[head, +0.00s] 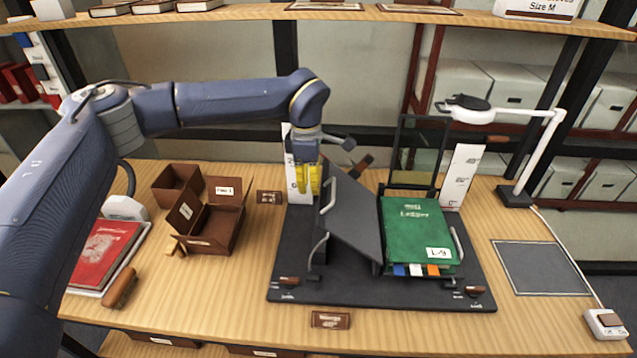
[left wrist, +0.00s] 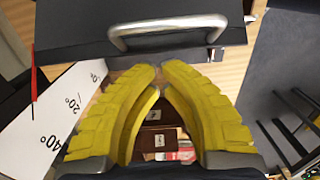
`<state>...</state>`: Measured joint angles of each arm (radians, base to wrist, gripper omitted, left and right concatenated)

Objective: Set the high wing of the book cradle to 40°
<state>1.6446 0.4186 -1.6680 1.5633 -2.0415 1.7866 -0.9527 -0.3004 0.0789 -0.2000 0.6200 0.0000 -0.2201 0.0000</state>
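The book cradle has a black base (head: 380,297). Its left wing (head: 356,215) is a dark plate tilted up steeply; its right wing lies low under a green ledger (head: 414,232). A metal handle (left wrist: 168,30) is on the left wing's edge. A white angle scale (left wrist: 55,122) with 20° and 40° marks stands beside it, with a red pointer (left wrist: 34,82) near. I cannot read the exact angle. My left gripper (head: 308,179) is at the raised wing's upper left. Its yellow fingertips (left wrist: 160,68) are nearly together, short of the handle, with nothing visible between them. My right gripper is out of view.
Brown boxes (head: 212,228) and a red book (head: 104,250) lie at left. A second white scale (head: 461,176) and a dark glass panel (head: 418,150) stand behind the ledger. A white lamp (head: 540,140) and a grey mat (head: 541,267) are at right. A shelf (head: 240,14) crosses above.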

